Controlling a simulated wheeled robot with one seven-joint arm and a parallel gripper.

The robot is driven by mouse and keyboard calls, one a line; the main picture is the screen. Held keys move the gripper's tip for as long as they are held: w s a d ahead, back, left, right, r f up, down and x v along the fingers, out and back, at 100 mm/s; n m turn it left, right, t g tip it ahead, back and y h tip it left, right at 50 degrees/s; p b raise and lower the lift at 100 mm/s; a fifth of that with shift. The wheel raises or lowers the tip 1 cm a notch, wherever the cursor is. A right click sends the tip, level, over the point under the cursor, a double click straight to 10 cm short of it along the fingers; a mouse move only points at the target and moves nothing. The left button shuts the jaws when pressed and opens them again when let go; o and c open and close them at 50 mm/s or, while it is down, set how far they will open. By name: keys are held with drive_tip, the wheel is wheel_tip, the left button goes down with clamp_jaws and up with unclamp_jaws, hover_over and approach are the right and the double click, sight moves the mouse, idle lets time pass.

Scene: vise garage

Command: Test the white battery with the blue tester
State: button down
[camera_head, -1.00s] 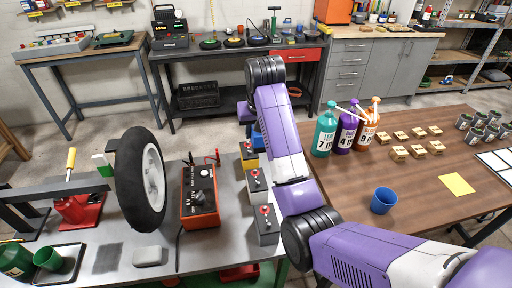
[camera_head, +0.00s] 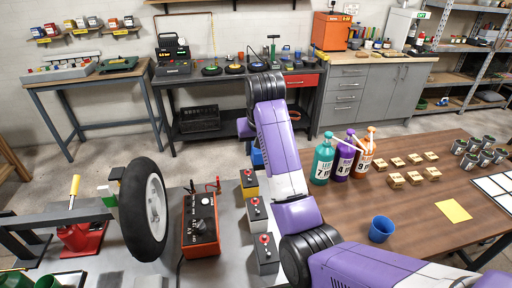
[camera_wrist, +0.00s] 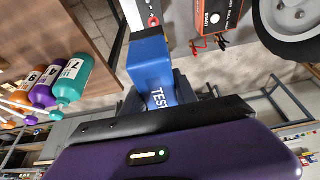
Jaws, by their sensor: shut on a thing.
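My gripper (camera_wrist: 160,96) is shut on the blue tester (camera_wrist: 153,66), a blue block lettered "TEST" in the wrist view. In the head view the tester (camera_head: 257,158) shows partly beside my purple arm, just beyond the battery row; my fingers are hidden there. The white battery (camera_head: 257,213) stands upright on the grey bench, between a yellow battery (camera_head: 249,184) and a grey one (camera_head: 265,256). Each has red on top. In the wrist view a white surface with red shows past the tester's far end. I cannot tell whether the tester touches a battery.
An orange charger box (camera_head: 201,232) with red clips stands left of the batteries, beside a mounted wheel (camera_head: 143,210). The brown table (camera_head: 400,225) at right holds bottles (camera_head: 323,160), a blue cup (camera_head: 381,229) and several small boxes. Floor shows between bench and table.

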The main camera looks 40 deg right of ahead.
drive_tip(key=shift+r+p, duration=1.35)
